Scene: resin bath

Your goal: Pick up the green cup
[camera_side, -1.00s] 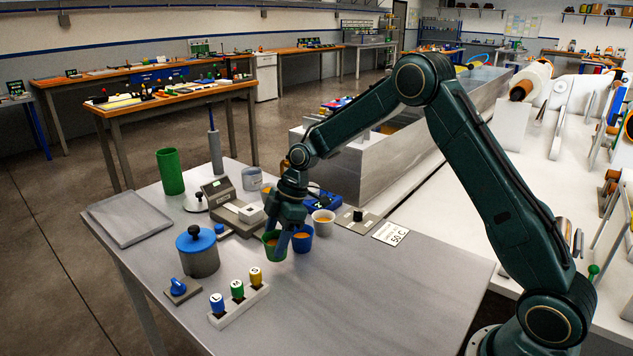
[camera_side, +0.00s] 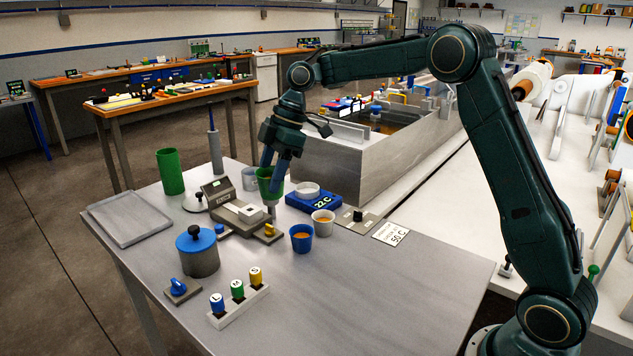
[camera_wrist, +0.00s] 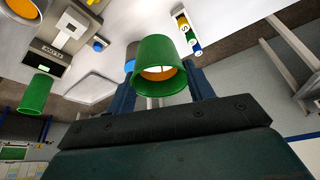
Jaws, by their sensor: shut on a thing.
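The green cup (camera_side: 264,186) is held in my gripper (camera_side: 272,172), raised above the table in the side view. One finger covers part of the cup there. In the wrist view the green cup (camera_wrist: 160,62) sits between the two blue fingers of my gripper (camera_wrist: 160,82), and orange stuff shows inside it. My gripper is shut on the cup.
A blue cup (camera_side: 301,240) and a white cup (camera_side: 323,222), both with orange contents, stand on the table below. A blue device reading 22 C (camera_side: 316,202) stands near them. A taller green cylinder (camera_side: 170,171) stands at the back left. The table's front right is clear.

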